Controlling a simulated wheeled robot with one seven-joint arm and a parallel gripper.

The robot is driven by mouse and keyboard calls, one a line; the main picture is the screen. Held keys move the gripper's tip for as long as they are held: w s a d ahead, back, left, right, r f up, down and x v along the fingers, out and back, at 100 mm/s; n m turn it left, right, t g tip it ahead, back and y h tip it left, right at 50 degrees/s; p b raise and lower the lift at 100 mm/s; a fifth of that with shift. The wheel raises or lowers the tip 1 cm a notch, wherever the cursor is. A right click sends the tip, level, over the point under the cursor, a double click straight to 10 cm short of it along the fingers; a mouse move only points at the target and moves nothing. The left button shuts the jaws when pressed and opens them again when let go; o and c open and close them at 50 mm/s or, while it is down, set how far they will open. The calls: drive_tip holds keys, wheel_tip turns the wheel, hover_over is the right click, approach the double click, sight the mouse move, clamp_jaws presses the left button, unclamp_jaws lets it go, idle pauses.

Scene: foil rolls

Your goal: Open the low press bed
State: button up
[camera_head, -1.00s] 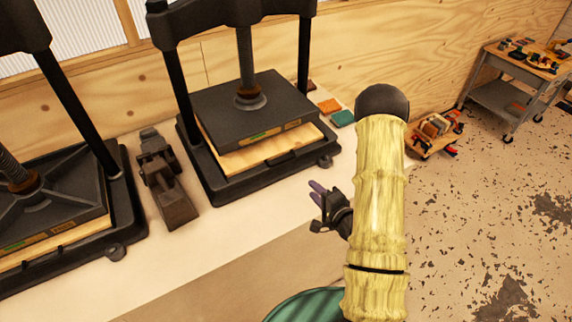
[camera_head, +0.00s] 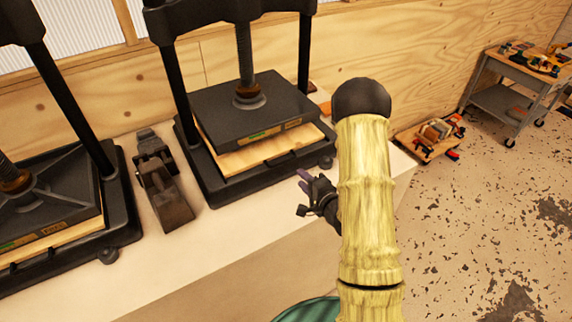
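Two black screw presses stand on the bench. The right press (camera_head: 252,104) has a dark platen above a pale wooden bed (camera_head: 240,158) with a dark handle (camera_head: 283,152) on its front edge. The left press (camera_head: 50,205) is cut off by the picture edge, with a pale wooden bed strip (camera_head: 45,243) under its platen. Both beds lie within their frames. My gripper (camera_head: 303,184) is in front of the right press's front right corner, apart from the handle by the look of it. Its purple fingertips show a small gap, and nothing is seen between them.
A dark metal tool (camera_head: 163,182) stands on the bench between the presses. The pale bench top (camera_head: 215,245) is clear in front. My yellow-sleeved arm hides part of the bench's right end.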

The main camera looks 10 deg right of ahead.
drive_tip(key=p+x, duration=0.2)
drive_tip(key=x, duration=0.9)
drive_tip(key=shift+s, duration=0.1)
clamp_jaws()
